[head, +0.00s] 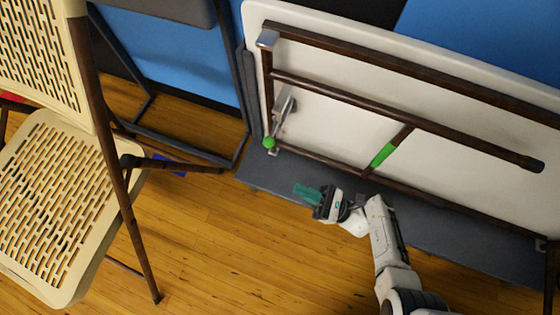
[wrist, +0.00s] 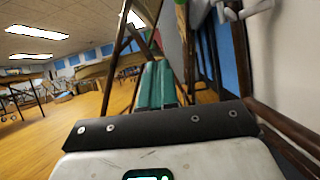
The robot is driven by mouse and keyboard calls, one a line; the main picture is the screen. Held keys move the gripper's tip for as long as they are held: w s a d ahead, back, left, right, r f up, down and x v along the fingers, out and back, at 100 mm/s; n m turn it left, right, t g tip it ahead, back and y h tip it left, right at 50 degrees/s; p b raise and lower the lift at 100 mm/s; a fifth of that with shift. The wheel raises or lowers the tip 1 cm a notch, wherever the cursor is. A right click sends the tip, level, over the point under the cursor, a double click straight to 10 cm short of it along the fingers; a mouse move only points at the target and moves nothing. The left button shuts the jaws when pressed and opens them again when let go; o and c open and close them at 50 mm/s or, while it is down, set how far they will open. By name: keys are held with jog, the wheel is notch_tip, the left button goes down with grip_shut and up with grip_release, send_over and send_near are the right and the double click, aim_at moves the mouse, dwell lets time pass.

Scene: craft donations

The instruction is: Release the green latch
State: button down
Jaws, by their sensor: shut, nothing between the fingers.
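A folded white table (head: 340,120) with dark brown metal legs stands on its edge. A green round knob (head: 268,142) is at the lower end of a silver metal bracket (head: 283,108) near the table's left end. A green sleeve (head: 384,154) is on a brown cross bar farther right. I cannot tell which green part is the latch. My gripper (head: 300,191) is shut and empty, its teal fingers pointing left, below and right of the knob and apart from it. The shut fingers (wrist: 156,83) fill the middle of the wrist view; a silver bracket part (wrist: 240,9) shows at its top.
A beige folding chair (head: 55,200) stands at the left. A dark-framed folded item with a blue panel (head: 180,55) leans behind it. A dark grey base (head: 440,225) runs under the table. Wooden floor (head: 235,235) is open between chair and gripper.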

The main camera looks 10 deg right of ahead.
aim_at(273, 134)
jog(key=m+t, duration=0.1)
jog(key=w+d+m+t+h, duration=0.1)
jog(key=f+m+t, duration=0.1)
jog(key=shift+w+d+m+t+b, duration=0.3)
jog(key=shift+d+b, duration=0.1)
jog(key=d+r+p+x, duration=0.1)
jog(key=r+p+x, duration=0.1)
jog(key=x, duration=1.1)
jog(key=shift+s+d, duration=0.2)
jog(key=shift+s, duration=0.05)
